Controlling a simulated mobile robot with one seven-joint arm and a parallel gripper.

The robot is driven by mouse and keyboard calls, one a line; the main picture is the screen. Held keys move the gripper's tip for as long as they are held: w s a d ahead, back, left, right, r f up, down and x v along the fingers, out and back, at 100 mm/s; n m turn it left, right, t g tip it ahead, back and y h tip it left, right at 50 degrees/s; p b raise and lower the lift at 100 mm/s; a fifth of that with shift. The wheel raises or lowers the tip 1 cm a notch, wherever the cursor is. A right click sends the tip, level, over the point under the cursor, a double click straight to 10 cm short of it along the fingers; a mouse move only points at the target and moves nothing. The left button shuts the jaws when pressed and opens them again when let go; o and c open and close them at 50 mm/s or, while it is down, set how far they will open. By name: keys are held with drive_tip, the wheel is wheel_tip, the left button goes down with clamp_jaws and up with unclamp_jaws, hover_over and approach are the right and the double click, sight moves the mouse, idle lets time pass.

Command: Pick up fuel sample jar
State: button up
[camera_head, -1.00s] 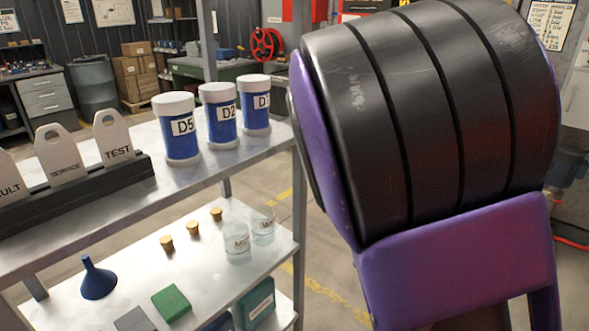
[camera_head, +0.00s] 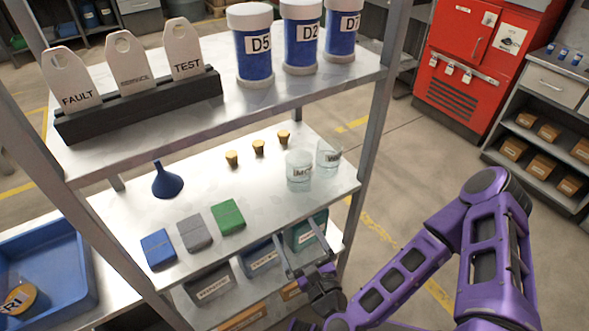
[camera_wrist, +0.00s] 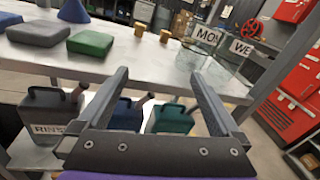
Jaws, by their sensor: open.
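Two clear glass jars stand upright side by side at the right end of the middle shelf (camera_head: 260,205). One jar (camera_head: 299,172) has a label starting "MO", and it also shows in the wrist view (camera_wrist: 203,58). The other jar (camera_head: 328,160) stands just right of it and reads "WE" in the wrist view (camera_wrist: 240,62). Which one is the fuel sample jar I cannot tell. My gripper (camera_head: 294,234) is open and empty, in front of the shelf and below the jars. In the wrist view its fingers (camera_wrist: 158,77) point toward the shelf edge, apart from the jars.
Yellow-topped stoppers (camera_head: 258,148), a blue funnel (camera_head: 167,180) and coloured blocks (camera_head: 228,217) share the middle shelf. Canisters (camera_head: 262,256) stand below. The upper shelf holds blue cylinders (camera_head: 303,45) and tags in a rack (camera_head: 140,107). A shelf post (camera_head: 370,130) rises right of the jars.

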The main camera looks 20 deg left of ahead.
wheel_tip(320, 180, up, 3)
drive_tip(key=w+d+m+t+h, duration=0.2)
drive_tip(key=m+h, duration=0.1)
drive_tip(key=m, duration=0.1)
drive_tip(key=m+b, duration=0.1)
drive_tip(key=b, duration=0.5)
approach(297, 162)
drive_tip(key=shift+w+a+f+t, duration=0.1)
drive_tip(key=shift+w+a+t, duration=0.25)
drive_tip(key=shift+a, duration=0.2)
drive_tip(key=shift+x, duration=2.95)
drive_tip(key=shift+d+f, duration=0.15)
drive_tip(key=shift+d, duration=0.05)
drive_tip(key=c, duration=1.3)
